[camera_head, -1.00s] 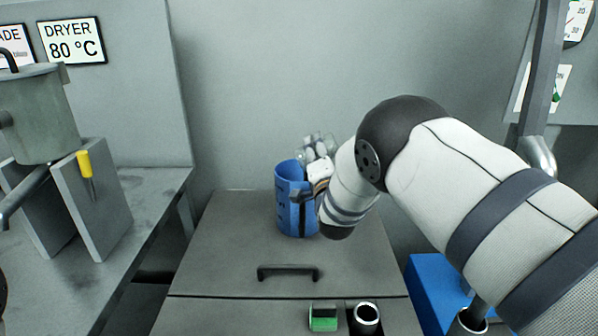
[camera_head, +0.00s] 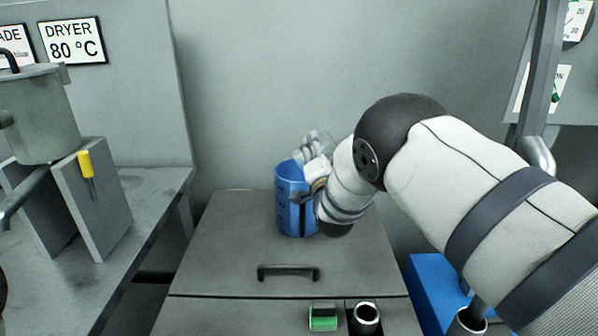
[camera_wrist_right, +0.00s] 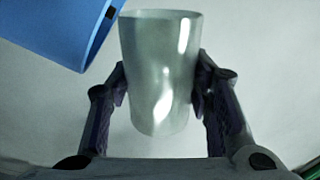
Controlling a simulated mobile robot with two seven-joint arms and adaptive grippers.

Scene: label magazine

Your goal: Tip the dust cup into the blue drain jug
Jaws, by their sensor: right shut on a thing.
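The blue drain jug (camera_head: 290,200) stands upright on the grey cabinet top, near the back. Its blue wall also shows at the top left of the right wrist view (camera_wrist_right: 60,25). The dust cup (camera_wrist_right: 160,75) is a clear, see-through cup, held between the two fingers of my right gripper (camera_wrist_right: 162,88), which is shut on it. In the head view the cup (camera_head: 316,146) is above the jug's rim on its right side and looks tilted towards the jug. The wrist partly hides the jug's right side. I cannot tell whether anything is in the cup. My left gripper is not in view.
The cabinet top (camera_head: 225,240) has a black handle (camera_head: 288,271) in front of the jug. A green block (camera_head: 322,318) and a dark tube (camera_head: 366,318) are at the front. A blue box (camera_head: 428,290) is at right.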

